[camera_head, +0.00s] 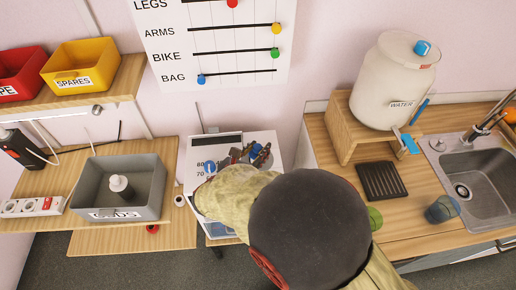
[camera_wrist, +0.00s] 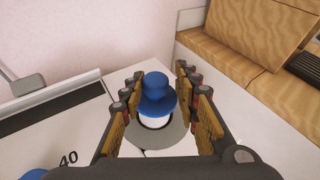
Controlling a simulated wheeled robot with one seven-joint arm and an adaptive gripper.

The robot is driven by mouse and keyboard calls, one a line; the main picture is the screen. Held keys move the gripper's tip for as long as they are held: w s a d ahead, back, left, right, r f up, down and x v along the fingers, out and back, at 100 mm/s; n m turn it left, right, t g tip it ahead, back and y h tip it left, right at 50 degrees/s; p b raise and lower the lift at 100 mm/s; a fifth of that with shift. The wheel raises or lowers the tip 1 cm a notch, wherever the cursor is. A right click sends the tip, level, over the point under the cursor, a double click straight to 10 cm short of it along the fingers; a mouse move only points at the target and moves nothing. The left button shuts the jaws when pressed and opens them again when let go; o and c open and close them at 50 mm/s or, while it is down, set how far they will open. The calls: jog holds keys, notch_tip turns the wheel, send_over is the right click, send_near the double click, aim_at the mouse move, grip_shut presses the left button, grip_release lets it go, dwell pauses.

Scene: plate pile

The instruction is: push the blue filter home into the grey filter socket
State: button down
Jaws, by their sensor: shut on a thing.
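The blue filter (camera_wrist: 157,92) stands between the fingers of my gripper (camera_wrist: 159,84) in the wrist view. It has a blue domed top with a wide brim and a white part below. My gripper is shut on it. The grey filter socket (camera_wrist: 172,137) shows as a round grey ring just beneath and around the white part. The filter looks upright over the ring; how deep it sits cannot be told. In the head view my gripper (camera_head: 250,154) is over the white panel, and my arm hides most of the socket.
The white panel (camera_wrist: 60,142) has printed numbers and another blue part (camera_head: 209,167) at its left. A grey bin (camera_head: 151,207) stands on the left table. A wooden counter (camera_head: 330,150) with a water jug (camera_head: 393,82) and sink rises close on the right.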

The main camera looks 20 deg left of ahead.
jog(key=shift+f+b, duration=1.15)
jog(key=shift+f, duration=0.75)
jog(key=c, duration=1.3)
grip_release()
jog(key=shift+o, duration=0.2)
jog(key=v, duration=1.2)
jog(key=shift+a+r, duration=0.1)
